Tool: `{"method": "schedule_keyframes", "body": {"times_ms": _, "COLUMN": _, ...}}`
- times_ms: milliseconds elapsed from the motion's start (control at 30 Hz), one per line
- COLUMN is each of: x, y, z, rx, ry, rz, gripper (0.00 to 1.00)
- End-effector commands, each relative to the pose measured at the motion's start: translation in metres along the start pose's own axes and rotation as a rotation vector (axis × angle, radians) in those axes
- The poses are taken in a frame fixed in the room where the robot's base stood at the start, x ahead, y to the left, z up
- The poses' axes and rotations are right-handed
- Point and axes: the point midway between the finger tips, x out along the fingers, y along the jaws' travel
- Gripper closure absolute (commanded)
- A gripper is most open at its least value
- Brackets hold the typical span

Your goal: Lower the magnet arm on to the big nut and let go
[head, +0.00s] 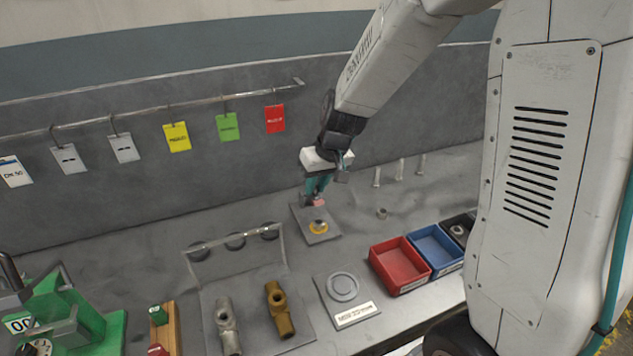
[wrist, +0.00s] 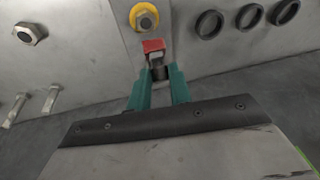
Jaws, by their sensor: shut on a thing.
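My gripper (head: 316,192) is above the far part of a small grey plate (head: 329,238). Its teal fingers are shut on the magnet arm, a small grey piece with a red end (head: 319,203). In the wrist view the red end (wrist: 153,45) sticks out past the fingertips, just short of a yellow ring (wrist: 144,17) with a grey middle. The ring (head: 318,227) lies on the plate, nearer the front than the red end. A loose hex nut (head: 382,213) lies to the right of the plate. The gap under the red end is hard to tell.
Upright pegs (head: 399,170) stand behind and right of my gripper. Red (head: 400,266) and blue (head: 434,250) bins are at the front right. Hanging tags (head: 228,127) line the back wall.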

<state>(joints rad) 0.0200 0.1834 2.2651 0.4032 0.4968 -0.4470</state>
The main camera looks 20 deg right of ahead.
Motion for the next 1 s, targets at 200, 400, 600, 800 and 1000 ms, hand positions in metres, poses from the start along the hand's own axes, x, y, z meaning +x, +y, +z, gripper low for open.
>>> {"method": "schedule_keyframes", "body": {"times_ms": 200, "x": 0.002, "y": -0.002, "z": 0.005, "rx": 0.002, "ry": -0.013, "rz": -0.004, "gripper": 1.00}}
{"method": "schedule_keyframes", "body": {"times_ms": 400, "x": 0.001, "y": -0.001, "z": 0.003, "rx": 0.001, "ry": -0.008, "rz": -0.003, "gripper": 0.59}}
{"method": "schedule_keyframes", "body": {"times_ms": 600, "x": -0.001, "y": -0.001, "z": 0.002, "rx": 0.001, "ry": -0.004, "rz": -0.002, "gripper": 0.59}}
{"method": "schedule_keyframes", "body": {"times_ms": 800, "x": -0.028, "y": -0.001, "z": 0.001, "rx": 0.000, "ry": 0.000, "rz": -0.001, "gripper": 0.59}}
{"method": "schedule_keyframes", "body": {"times_ms": 1000, "x": -0.060, "y": -0.001, "z": 0.001, "rx": 0.000, "ry": -0.003, "rz": -0.002, "gripper": 0.59}}
